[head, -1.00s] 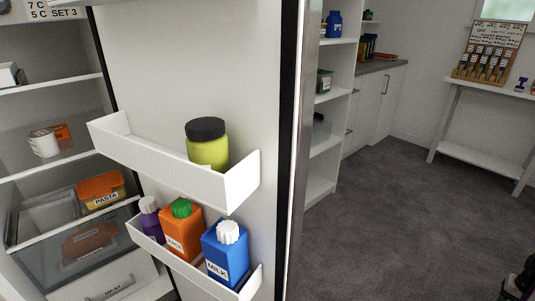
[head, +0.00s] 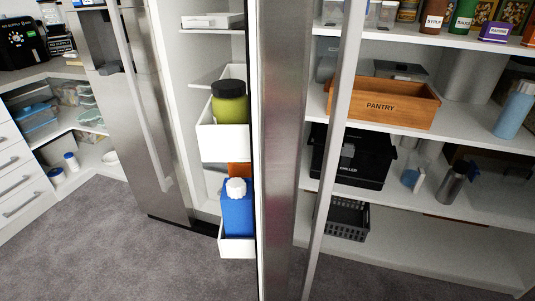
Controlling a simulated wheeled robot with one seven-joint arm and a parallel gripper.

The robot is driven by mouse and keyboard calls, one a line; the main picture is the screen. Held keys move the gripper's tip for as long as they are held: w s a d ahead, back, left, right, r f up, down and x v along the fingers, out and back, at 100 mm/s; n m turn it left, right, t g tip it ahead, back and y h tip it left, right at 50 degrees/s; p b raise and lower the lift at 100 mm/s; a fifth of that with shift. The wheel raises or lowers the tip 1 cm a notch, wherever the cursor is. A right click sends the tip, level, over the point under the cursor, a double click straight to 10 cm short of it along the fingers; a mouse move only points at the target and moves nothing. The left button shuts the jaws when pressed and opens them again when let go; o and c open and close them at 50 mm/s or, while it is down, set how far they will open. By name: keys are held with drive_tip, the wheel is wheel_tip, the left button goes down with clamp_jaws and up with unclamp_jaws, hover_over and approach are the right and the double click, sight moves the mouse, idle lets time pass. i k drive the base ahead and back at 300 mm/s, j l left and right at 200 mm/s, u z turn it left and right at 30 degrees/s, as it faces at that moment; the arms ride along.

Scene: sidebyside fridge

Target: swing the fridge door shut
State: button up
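The fridge door (head: 284,150) stands open and shows almost edge-on in the middle of the head view. Its steel side faces me, and its long bar handle (head: 335,150) runs down to the right of it. White door bins (head: 222,141) stick out on its left, inner side. They hold a yellow-green jar with a black lid (head: 230,112) and a blue carton with a white cap (head: 237,210). The fridge interior (head: 203,45) shows as a narrow strip behind the bins. My gripper is not in view.
The fridge's other steel door (head: 150,110) is shut, on the left. White pantry shelves (head: 470,120) stand to the right, with a wooden pantry crate (head: 380,101) and dark baskets. Grey floor (head: 110,245) is clear at the lower left. A counter stands at far left.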

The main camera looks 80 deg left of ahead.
sight(275, 72)
drive_tip(key=i+u, duration=0.2)
drive_tip(key=u, duration=3.25)
